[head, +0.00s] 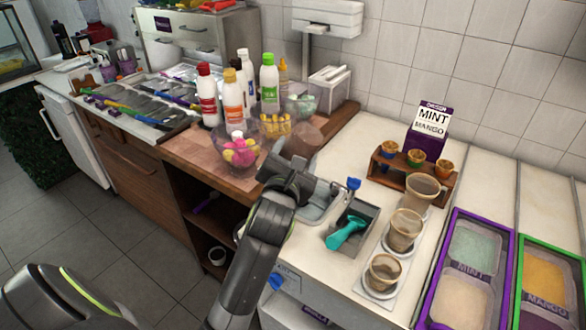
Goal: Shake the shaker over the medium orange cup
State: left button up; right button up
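Three clear, brownish-orange cups stand in a row at the counter's front right: a front one (383,272), a middle one (404,230) and a back one (423,190). I cannot tell which thing is the shaker. My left gripper (318,203) is at the left of the cups, near the grey box. Its fingers are hard to make out, and I see nothing clearly held. My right gripper is not in view.
A grey box (352,228) holds a teal scoop (346,234). Several bottles (233,97) and bowls, one with pink and yellow items (239,152), stand on the wooden counter. A purple mint tray (471,255) and green mango tray (545,285) lie at right, behind them bare counter.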

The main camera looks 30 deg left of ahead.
pick_arm(q)
jog(key=shift+r+p, duration=1)
jog(key=shift+r, duration=0.45)
jog(key=shift+f, duration=0.1)
notch_tip(320, 180, down, 8)
jog(key=b, duration=0.7)
jog(key=shift+f, duration=0.1)
jog(key=shift+r, duration=0.2)
jog(key=shift+r+p, duration=3.55)
jog(key=shift+r, duration=0.45)
